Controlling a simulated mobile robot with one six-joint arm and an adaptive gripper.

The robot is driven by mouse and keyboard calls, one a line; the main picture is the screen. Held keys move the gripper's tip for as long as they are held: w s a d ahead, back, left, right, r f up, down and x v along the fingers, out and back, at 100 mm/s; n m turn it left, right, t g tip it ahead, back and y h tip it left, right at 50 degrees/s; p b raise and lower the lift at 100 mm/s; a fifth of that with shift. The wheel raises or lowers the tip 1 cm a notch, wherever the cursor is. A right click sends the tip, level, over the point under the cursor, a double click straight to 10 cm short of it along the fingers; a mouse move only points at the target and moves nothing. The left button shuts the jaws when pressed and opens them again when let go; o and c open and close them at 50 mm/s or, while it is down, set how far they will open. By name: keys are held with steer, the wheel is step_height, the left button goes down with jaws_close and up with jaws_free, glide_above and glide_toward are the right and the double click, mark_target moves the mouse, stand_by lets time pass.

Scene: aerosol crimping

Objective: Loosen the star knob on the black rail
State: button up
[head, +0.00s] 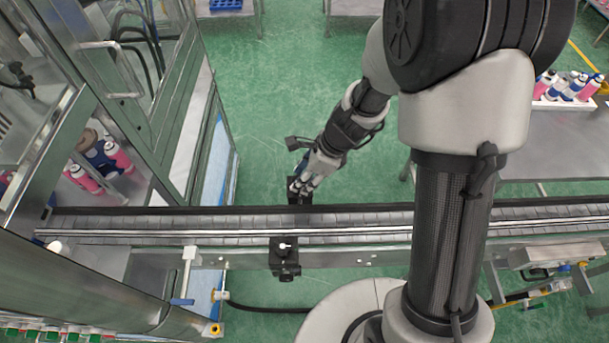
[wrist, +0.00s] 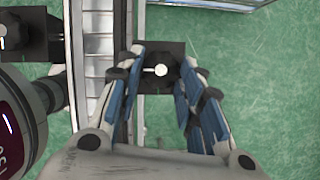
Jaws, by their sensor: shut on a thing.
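My gripper (head: 299,186) is at the far side of the conveyor, at a black bracket there. In the wrist view its blue-padded fingers (wrist: 163,66) stand on both sides of the star knob (wrist: 161,71), shut on it. The knob shows as a pale round centre against dark parts; its star outline is not clear. The black bracket (wrist: 155,48) lies around and behind it. The black rail (head: 350,208) runs along the conveyor's far edge. In the head view my gripper largely hides the knob.
A second black bracket (head: 284,262) with a white-topped knob sits on the conveyor's near side. The conveyor (head: 370,220) crosses the view. A glass-and-metal machine (head: 95,75) stands left. A table (head: 550,145) with pink and blue cans is right. Green floor beyond is free.

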steer(key=shift+n, duration=0.4)
steer(key=n, duration=0.1)
steer(key=n+g+p, duration=0.1)
steer(key=n+p, duration=0.1)
steer(key=shift+w+n+g, duration=0.25)
steer(key=shift+n+g, duration=0.15)
steer(key=n, duration=0.1)
steer(key=n+g+p, duration=0.1)
steer(key=n, duration=0.2)
steer(key=shift+w+a+n+g+h, duration=0.1)
steer(key=shift+w+n+g+h, duration=0.2)
steer(key=shift+g, duration=0.1)
steer(key=n+g+h+p, duration=0.1)
steer(key=n, duration=0.3)
steer(key=shift+w+a, duration=0.15)
steer(key=shift+a+n+g+h, duration=0.15)
steer(key=shift+n+h, duration=0.25)
steer(key=shift+n, duration=0.7)
steer(key=shift+a+n+g+h, duration=0.15)
steer(key=shift+n+h, duration=0.25)
steer(key=shift+n, duration=0.7)
steer(key=shift+d, duration=0.1)
steer(key=o, duration=1.1)
